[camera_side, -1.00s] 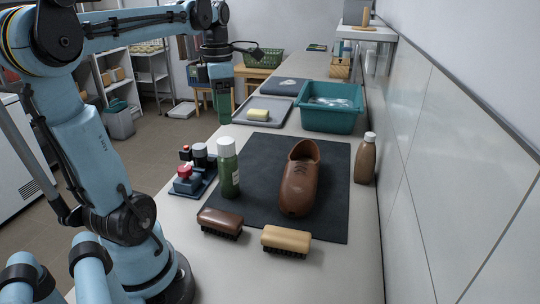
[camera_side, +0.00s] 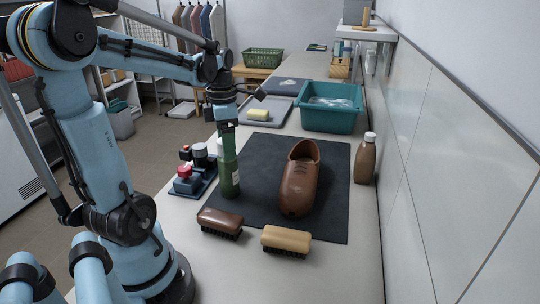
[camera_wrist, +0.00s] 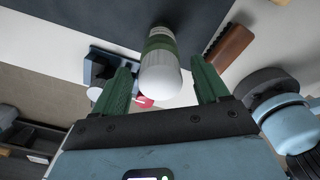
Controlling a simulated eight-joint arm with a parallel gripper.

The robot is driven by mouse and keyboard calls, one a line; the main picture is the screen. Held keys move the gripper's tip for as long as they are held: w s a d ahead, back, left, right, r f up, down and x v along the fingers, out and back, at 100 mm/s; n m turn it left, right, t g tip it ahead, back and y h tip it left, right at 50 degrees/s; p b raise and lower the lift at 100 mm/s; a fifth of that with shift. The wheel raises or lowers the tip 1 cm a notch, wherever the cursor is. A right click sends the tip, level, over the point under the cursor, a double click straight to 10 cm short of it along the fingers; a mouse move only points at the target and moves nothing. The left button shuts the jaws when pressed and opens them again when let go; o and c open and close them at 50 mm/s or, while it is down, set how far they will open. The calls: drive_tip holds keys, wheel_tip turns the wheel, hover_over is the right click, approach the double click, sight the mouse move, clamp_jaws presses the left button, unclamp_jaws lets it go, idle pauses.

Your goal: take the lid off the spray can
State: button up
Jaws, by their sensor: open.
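The spray can (camera_side: 231,180) is a green cylinder with a white lid. It stands upright on the left edge of the dark mat. In the side view most of its lid is hidden behind my gripper (camera_side: 229,138). In the wrist view the white lid (camera_wrist: 161,77) points toward the camera, with the green can body (camera_wrist: 160,41) beyond it. My gripper (camera_wrist: 164,85) is open there, one green finger on each side of the lid, with a visible gap on both sides. I cannot tell exactly how deep the lid sits between the fingers.
A brown shoe (camera_side: 301,180) lies on the mat (camera_side: 262,207) to the right. Two brushes (camera_side: 220,223) (camera_side: 286,241) lie in front. A brown bottle (camera_side: 366,158) stands by the wall. A teal basin (camera_side: 331,119) is behind.

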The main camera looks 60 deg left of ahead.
drive_tip(key=c, duration=1)
drive_tip(key=shift+c, duration=0.2)
drive_tip(key=shift+r, duration=0.2)
